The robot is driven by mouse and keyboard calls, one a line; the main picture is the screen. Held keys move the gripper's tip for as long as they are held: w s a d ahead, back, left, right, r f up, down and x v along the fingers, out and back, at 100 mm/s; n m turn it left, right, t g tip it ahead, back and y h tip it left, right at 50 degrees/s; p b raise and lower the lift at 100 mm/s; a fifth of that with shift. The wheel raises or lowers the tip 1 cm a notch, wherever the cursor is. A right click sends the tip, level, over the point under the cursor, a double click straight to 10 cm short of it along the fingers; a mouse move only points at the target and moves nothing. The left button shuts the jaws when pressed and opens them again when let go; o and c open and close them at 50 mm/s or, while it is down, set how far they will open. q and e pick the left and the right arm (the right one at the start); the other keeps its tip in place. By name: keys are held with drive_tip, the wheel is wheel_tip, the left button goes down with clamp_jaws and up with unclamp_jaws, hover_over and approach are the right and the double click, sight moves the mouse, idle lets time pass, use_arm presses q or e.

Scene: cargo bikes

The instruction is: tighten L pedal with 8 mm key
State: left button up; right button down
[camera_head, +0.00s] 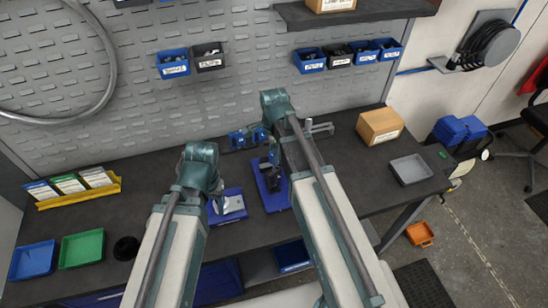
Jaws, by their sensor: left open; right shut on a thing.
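My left gripper (217,203) is open, low over a small blue tray (234,214) on the dark workbench; a pale thing lies in the tray. My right arm reaches in to its right. My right gripper (271,152) is small and dark, partly covered by the arm, at the far end of a blue stand or mat (275,200). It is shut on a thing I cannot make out. The pedal and the 8 mm key cannot be told apart from the dark parts there.
Blue clamp-like parts (246,138) and a grey metal fixture (320,129) stand at the bench's back. A cardboard box (380,127) and grey tray (411,170) are on the right. A yellow rack (78,196), blue tray (33,261) and green tray (82,249) are left.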

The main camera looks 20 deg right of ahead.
drive_tip(key=shift+s, duration=0.1)
drive_tip(key=n, duration=0.5)
drive_tip(key=shift+n, duration=0.7)
drive_tip(key=n, duration=0.3)
drive_tip(key=shift+n, duration=1.7)
